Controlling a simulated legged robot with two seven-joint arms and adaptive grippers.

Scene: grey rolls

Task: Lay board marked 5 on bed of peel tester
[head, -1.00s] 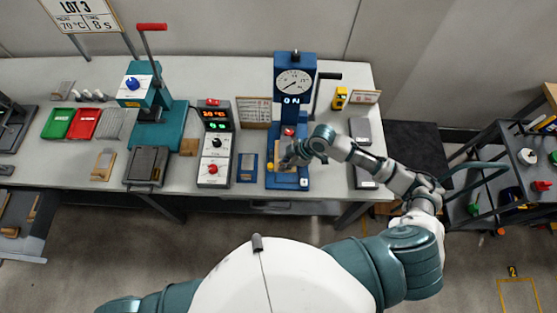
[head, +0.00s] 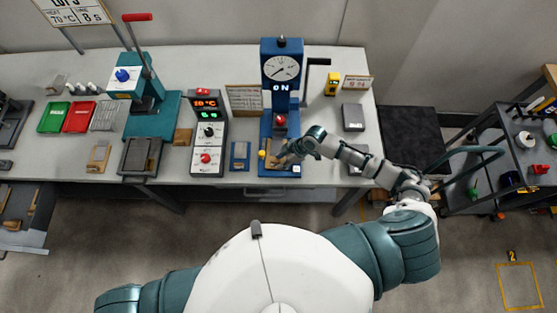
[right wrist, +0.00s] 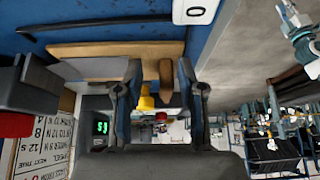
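The peel tester (head: 281,68) is a blue stand with a round dial, at the back middle of the bench in the head view. Its blue bed (head: 265,172) also shows in the right wrist view (right wrist: 100,32). A tan board (right wrist: 115,48) lies on or just over the bed; its number is not readable. My right gripper (head: 283,155) is over the bed. In the right wrist view its two fingers (right wrist: 163,100) stand apart, on either side of the board's brown grip block (right wrist: 165,75), with gaps showing. My left gripper is out of view.
A controller box (head: 209,135) and a small blue plate (head: 240,155) stand left of the tester. A teal press (head: 155,110), trays and another tan board (head: 98,158) are further left. Grey blocks (head: 353,117) and a yellow device (head: 332,84) lie to the right.

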